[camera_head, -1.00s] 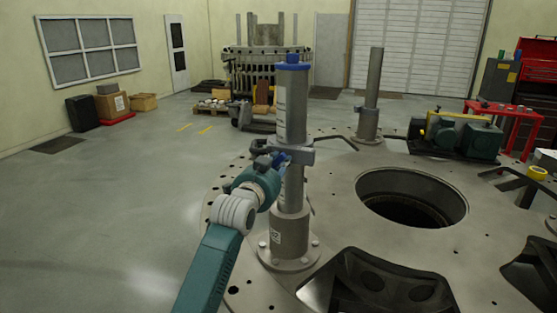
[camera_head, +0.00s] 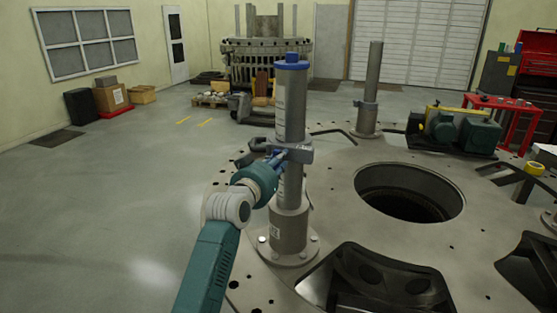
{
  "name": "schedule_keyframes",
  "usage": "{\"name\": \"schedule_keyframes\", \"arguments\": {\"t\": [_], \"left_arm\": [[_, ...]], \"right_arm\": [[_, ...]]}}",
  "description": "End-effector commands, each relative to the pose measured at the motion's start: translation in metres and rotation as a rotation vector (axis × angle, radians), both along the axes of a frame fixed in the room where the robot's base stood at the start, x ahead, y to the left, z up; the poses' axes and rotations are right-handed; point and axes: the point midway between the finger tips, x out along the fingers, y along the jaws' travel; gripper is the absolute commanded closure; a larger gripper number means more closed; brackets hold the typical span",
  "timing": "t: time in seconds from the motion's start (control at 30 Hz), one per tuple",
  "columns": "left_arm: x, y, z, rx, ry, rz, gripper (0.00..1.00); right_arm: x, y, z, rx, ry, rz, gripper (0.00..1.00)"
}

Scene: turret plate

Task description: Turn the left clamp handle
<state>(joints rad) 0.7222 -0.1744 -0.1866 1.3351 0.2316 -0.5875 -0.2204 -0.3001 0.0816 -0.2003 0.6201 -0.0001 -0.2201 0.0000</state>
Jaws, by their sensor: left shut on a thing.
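A grey upright post (camera_head: 291,105) with a blue cap stands on a round flange bolted to the turret plate (camera_head: 330,205). A metal clamp (camera_head: 297,153) is fixed around the middle of the post. Its handle is on the left side, small and mostly hidden by my gripper. My left gripper (camera_head: 277,160) reaches in from the lower left, at the clamp's left side, and is shut on the clamp handle. My right gripper is not in view.
A large round hole (camera_head: 408,192) opens in the plate right of the post. A second post (camera_head: 371,90) stands behind. A green motor unit (camera_head: 455,132) sits at the back right.

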Motion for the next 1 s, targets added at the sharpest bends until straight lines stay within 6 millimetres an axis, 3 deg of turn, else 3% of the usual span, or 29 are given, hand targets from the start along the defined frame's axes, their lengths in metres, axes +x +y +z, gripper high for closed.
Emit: {"name": "schedule_keyframes", "arguments": {"t": [0.57,0.6,0.67,1.0], "left_arm": [[-0.0002,-0.0005,-0.0003,-0.029,0.012,-0.001,1.00],[-0.0002,-0.0005,-0.0002,-0.028,0.011,-0.001,0.71],[-0.0002,-0.0004,-0.0002,-0.028,0.011,-0.001,0.59],[-0.0014,0.0003,0.0002,-0.026,0.011,0.000,0.58]], "right_arm": [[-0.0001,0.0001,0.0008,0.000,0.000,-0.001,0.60],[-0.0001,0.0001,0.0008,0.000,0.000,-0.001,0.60],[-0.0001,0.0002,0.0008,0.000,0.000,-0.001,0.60],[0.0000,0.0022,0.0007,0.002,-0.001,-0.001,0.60]]}}
